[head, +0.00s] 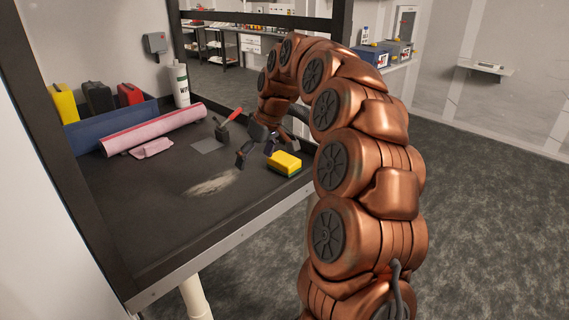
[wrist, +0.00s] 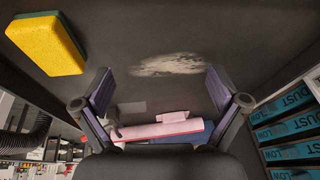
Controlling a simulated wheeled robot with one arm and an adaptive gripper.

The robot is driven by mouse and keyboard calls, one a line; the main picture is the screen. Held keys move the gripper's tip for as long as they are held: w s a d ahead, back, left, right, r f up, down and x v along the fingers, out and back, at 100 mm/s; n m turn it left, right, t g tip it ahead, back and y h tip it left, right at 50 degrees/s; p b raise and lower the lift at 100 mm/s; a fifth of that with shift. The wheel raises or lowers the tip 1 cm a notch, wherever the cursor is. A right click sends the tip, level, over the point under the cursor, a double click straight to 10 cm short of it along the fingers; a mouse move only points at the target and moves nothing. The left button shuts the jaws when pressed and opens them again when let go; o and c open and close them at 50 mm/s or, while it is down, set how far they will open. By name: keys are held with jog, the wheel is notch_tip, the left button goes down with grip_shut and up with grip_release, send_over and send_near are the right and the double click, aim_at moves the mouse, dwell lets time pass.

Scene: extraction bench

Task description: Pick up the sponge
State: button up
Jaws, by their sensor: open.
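A yellow sponge (head: 284,161) with a dark green underside lies on the dark bench top near its front right edge. It also shows in the wrist view (wrist: 46,42), at the upper left, outside the jaws. My gripper (head: 257,157) is low over the bench, just left of the sponge and close to it. In the wrist view my gripper (wrist: 160,88) has its two fingers spread wide with nothing between them but bench. I cannot tell whether the right finger touches the sponge in the head view.
A pale smear (head: 212,183) marks the bench in front. A red-handled tool (head: 228,123) and a grey sheet (head: 206,146) lie behind my gripper. A pink roll (head: 153,129), pink cloth (head: 152,149) and white bottle (head: 180,86) are farther back. A frame post rises behind my arm.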

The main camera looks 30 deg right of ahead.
jog(key=t+h, duration=0.1)
send_over(283, 158)
jog(key=s, duration=0.2)
jog(key=shift+s+d+f+m, duration=0.1)
jog(key=shift+d+f+m, duration=0.05)
jog(key=shift+f, duration=0.4)
jog(key=shift+d+f+m, duration=0.15)
jog(key=shift+f, duration=0.4)
jog(key=shift+d+f, duration=0.15)
jog(key=shift+f, duration=0.25)
jog(key=p+x, duration=0.3)
jog(key=x, duration=0.3)
jog(key=shift+w+f, duration=0.25)
jog(key=shift+f, duration=0.3)
jog(key=shift+f, duration=0.2)
jog(key=c, duration=1.1)
jog(key=shift+r, duration=0.15)
jog(key=shift+c, duration=0.2)
